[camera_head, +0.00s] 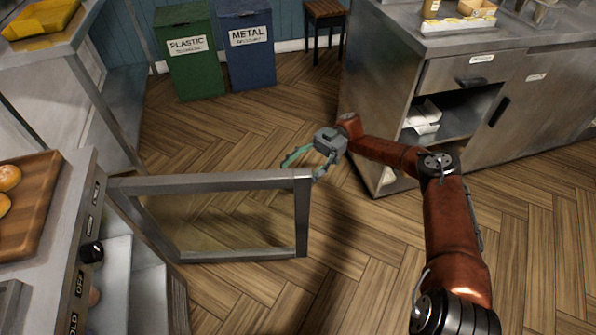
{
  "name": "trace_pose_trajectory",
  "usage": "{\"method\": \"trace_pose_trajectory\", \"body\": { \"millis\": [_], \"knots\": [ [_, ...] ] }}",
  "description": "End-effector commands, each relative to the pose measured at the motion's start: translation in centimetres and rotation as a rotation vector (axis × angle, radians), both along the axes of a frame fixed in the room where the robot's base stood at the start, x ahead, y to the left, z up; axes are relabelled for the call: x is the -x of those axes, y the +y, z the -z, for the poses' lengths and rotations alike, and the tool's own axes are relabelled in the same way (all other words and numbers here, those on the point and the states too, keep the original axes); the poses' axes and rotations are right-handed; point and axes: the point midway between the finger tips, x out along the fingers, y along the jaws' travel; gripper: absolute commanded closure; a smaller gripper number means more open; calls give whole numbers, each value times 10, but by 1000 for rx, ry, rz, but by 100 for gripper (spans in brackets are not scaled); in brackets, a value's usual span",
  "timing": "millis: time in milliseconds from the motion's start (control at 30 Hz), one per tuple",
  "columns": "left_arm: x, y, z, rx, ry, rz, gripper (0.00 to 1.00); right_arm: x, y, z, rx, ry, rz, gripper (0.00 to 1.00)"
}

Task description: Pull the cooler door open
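The cooler door (215,183) is a grey metal frame around a see-through pane. It stands swung out from the cooler front at the left and reaches across the floor toward the middle. The cooler's pale interior (118,262) shows behind the control panel. My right gripper (302,172) is at the door's free upper corner, its two fingers spread apart, with nothing seen between them. One finger looks greenish and lies beyond the door's top edge; the other is close to the corner. Whether it touches the frame I cannot tell. My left gripper is out of view.
A counter with knobs (90,252) and a wooden board of buns (30,200) is at the left. A green plastic bin (190,70) and blue metal bin (247,65) stand at the back. A steel counter (440,75) fills the right. Wooden floor between is clear.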

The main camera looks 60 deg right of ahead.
Motion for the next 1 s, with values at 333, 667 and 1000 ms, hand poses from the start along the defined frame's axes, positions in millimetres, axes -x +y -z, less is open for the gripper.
{"method": "trace_pose_trajectory", "body": {
  "millis": [333,667,1000],
  "knots": [
    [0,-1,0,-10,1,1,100,-4,1,8,4,1,3,66],
    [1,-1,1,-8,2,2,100,-2,0,3,4,3,2,68],
    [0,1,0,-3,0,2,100,-1,1,-69,-1,-12,-3,71]
  ]
}}
